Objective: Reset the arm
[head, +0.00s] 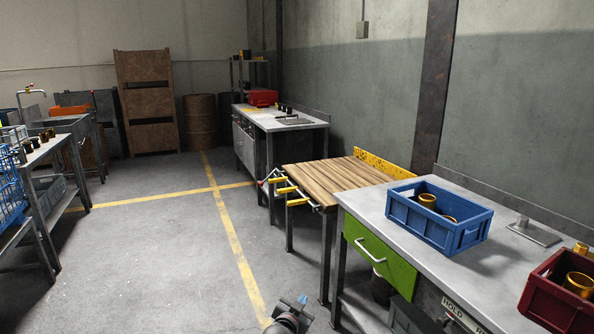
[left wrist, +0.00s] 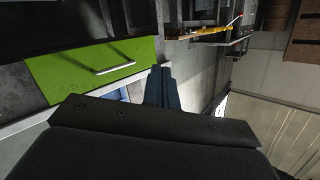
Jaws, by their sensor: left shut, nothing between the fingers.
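My left gripper (head: 302,300) shows at the bottom edge of the head view, low over the floor and left of the grey workbench. Only its end part is in frame. In the left wrist view its two bluish fingers (left wrist: 165,72) lie together, shut, with nothing between them. They are apart from the green drawer (head: 378,252), whose front also shows in the left wrist view (left wrist: 90,72). My right gripper is not in view.
The grey workbench (head: 375,206) bears a blue crate (head: 455,237) and a dark red crate (head: 545,305), both with brass-coloured parts. A wooden-topped table (head: 330,178) with yellow-handled clamps stands beyond. The floor (head: 150,260) at left is clear, up to the left-hand bench.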

